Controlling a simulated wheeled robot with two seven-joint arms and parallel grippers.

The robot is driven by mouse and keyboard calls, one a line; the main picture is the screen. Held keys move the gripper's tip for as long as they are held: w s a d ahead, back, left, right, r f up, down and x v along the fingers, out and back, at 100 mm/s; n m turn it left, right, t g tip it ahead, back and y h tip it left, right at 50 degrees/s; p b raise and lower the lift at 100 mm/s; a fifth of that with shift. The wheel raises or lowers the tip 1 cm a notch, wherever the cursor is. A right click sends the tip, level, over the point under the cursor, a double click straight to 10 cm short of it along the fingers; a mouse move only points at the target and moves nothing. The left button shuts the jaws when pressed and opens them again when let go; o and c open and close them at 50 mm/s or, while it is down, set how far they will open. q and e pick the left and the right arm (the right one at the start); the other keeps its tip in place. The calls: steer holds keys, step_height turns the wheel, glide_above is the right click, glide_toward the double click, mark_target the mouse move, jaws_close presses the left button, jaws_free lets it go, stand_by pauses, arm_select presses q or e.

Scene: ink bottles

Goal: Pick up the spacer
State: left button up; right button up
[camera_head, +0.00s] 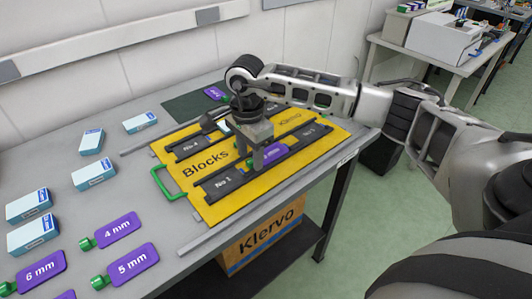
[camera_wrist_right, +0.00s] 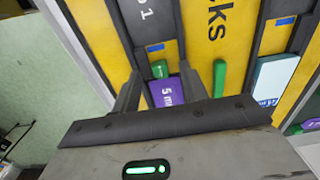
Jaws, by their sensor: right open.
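A purple spacer (camera_head: 273,152) with a green knob lies in the black slot strip marked No 1 on the yellow Blocks board (camera_head: 210,208). In the right wrist view the same spacer (camera_wrist_right: 166,92) shows part of the marking "5 m", with its green knob (camera_wrist_right: 160,69) beyond it. My right gripper (camera_head: 250,155) is open over the board, fingers pointing down. In the right wrist view the gripper (camera_wrist_right: 172,86) has one finger on each side of the spacer, with no clear grip on it. The spacer's near end is hidden by the gripper body. My left gripper is out of view.
Purple tags marked 4 mm (camera_head: 118,228), 5 mm (camera_head: 132,263) and 6 mm (camera_head: 40,272) lie at the front left of the table. Several light blue boxes (camera_head: 94,174) stand behind them. A green handle (camera_head: 160,184) sticks out of the board's left edge. A dark mat (camera_head: 185,107) lies behind the board.

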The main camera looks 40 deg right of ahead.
steer(key=shift+s+f, duration=0.1)
steer(key=shift+f, duration=0.55)
